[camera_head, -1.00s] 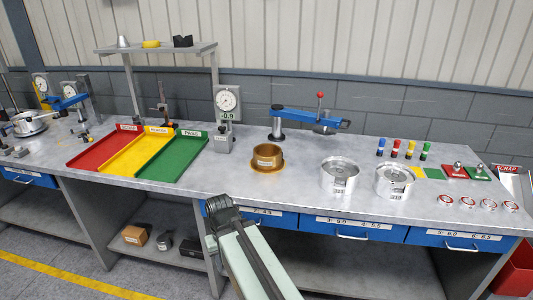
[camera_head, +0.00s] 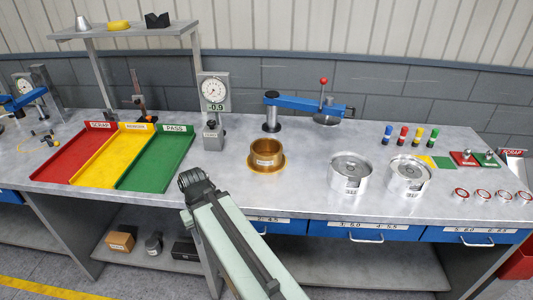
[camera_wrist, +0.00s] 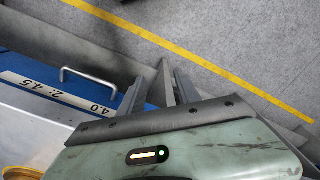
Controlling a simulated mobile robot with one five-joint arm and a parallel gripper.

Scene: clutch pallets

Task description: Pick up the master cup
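The likely master cup is the brass-coloured cup (camera_head: 268,150), with a small label too small to read. It stands upright on a wide round base on the bench (camera_head: 225,174), right of the dial gauge. My gripper (camera_head: 190,177) is in front of the bench's front edge, left of the cup and nearer the camera, apart from it. In the wrist view my gripper (camera_wrist: 158,90) shows two grey fingers with a gap between them and nothing held. A gold rim (camera_wrist: 22,173), probably the cup's base, shows at that view's lower left corner.
A dial gauge (camera_head: 214,92) stands left of the cup, and a blue lever arm (camera_head: 300,103) behind it. Two silver cups (camera_head: 348,173) (camera_head: 408,177) stand to the right. Red, yellow and green trays (camera_head: 155,165) lie left. Blue drawers (camera_head: 375,232) line the front edge.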

